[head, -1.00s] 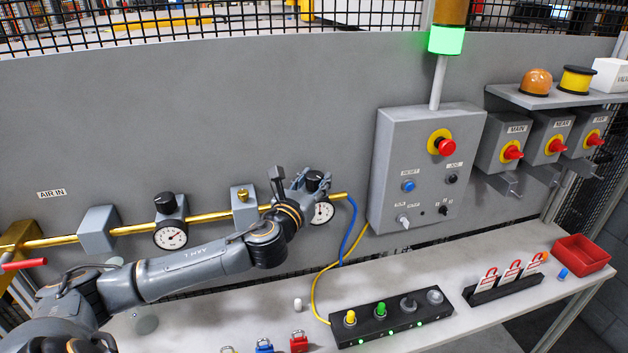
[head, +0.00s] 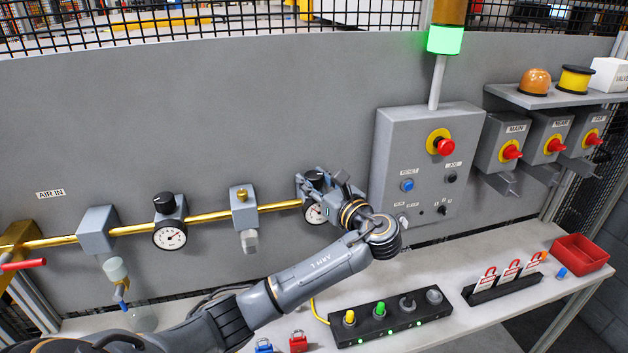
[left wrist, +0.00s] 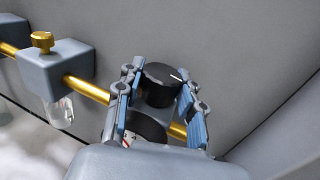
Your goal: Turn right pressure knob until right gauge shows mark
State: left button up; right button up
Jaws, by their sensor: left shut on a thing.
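The right pressure knob (left wrist: 160,84) is black with a white pointer line. It sits on top of its regulator on the brass pipe, and it also shows in the head view (head: 314,178). My left gripper (head: 318,182) is shut on this knob, with one blue-padded finger on each side in the left wrist view (left wrist: 158,95). The right gauge (head: 313,214) is just below it, partly hidden by my gripper. In the left wrist view only a sliver of the gauge dial (left wrist: 130,140) shows, so its needle and mark cannot be read. My right gripper is not in view.
Left along the pipe are a brass-knobbed block (head: 243,207) and the left gauge (head: 170,235) with its black knob (head: 165,202). A control box (head: 425,165) stands right of my gripper. Below are a button strip (head: 390,318) and padlocks (head: 298,341) on the bench.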

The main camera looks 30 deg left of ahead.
aim_at(314, 174)
pick_arm(q)
jog(key=n+g, duration=0.2)
jog(key=g, duration=0.2)
jog(key=n+g+y, duration=0.1)
jog(key=n+g, duration=0.2)
jog(key=g, duration=0.1)
jog(key=shift+w+r, duration=0.15)
jog(key=shift+n+g+b, duration=0.55)
jog(key=shift+n+g, duration=0.65)
jog(key=shift+g, duration=0.5)
jog(key=shift+n+g+h, duration=0.3)
jog(key=shift+n+g, duration=0.4)
jog(key=shift+g, duration=0.2)
jog(key=o, duration=1.1)
jog(key=shift+o, duration=0.5)
jog(key=shift+a, duration=0.1)
notch_tip(314, 174, up, 10)
jog(key=shift+f, duration=0.1)
